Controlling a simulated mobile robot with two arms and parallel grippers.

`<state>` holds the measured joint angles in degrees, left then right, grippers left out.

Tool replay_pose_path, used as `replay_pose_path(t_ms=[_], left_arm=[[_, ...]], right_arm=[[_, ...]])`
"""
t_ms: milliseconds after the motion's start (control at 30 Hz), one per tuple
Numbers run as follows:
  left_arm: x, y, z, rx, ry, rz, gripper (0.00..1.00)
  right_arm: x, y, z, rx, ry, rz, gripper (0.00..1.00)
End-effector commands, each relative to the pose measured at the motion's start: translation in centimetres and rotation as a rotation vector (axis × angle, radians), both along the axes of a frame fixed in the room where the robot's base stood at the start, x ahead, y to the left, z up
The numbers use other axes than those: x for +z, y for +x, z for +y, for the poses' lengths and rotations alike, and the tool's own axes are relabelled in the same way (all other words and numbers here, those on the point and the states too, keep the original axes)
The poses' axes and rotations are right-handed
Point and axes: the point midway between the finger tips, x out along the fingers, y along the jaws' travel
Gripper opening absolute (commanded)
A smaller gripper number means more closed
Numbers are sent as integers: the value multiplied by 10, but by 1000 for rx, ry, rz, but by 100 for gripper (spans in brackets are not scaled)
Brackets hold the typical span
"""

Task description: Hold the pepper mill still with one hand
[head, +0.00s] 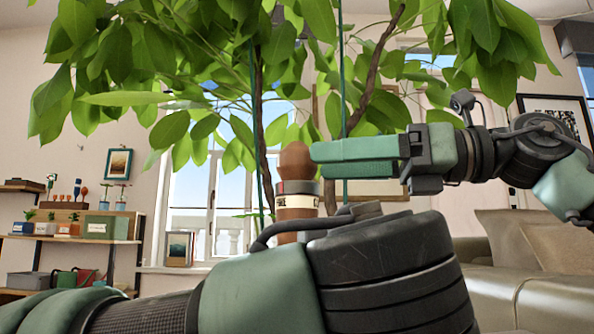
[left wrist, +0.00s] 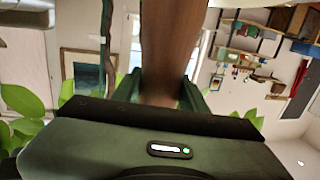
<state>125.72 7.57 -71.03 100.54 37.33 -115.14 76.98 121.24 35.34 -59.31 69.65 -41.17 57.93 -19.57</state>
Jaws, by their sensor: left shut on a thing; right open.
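The pepper mill (head: 297,203) is brown wood with a rounded knob and a dark and pale lettered band. It stands roughly upright in the middle of the head view, its lower part hidden behind my left arm. In the left wrist view its brown body (left wrist: 172,45) sits between the two green fingers of my left gripper (left wrist: 163,93), which is shut on it. In the head view my left wrist hides those fingers. My right gripper (head: 318,160) comes in from the right, open, its green fingertips level with the knob and just right of it. I cannot tell whether they touch.
A leafy plant (head: 200,70) with thin stems and green stakes fills the space behind the mill. Shelves (head: 75,239) with small pots and boxes stand at the left. A sofa (head: 505,270) is at the right, a window (head: 195,190) behind.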

Motion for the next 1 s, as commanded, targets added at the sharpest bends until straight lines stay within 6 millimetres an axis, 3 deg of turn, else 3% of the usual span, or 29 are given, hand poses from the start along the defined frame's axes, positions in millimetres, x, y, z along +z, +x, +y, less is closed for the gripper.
replay_pose_path(t_ms=[100,300,700,900,933,1000], left_arm=[[-5,1,-1,0,5,10,0],[-5,1,-1,1,5,10,0],[-5,1,-1,1,5,10,0],[-5,1,-1,1,5,10,0],[-5,1,-1,1,5,10,0],[-5,1,-1,1,5,10,0]], right_arm=[[-1,5,23,1,-2,0,69],[0,10,47,-1,1,-1,69],[0,12,53,-1,1,-1,69],[0,12,53,-1,1,-1,14],[0,12,53,-1,1,-1,8],[0,12,53,-1,0,-1,8]])
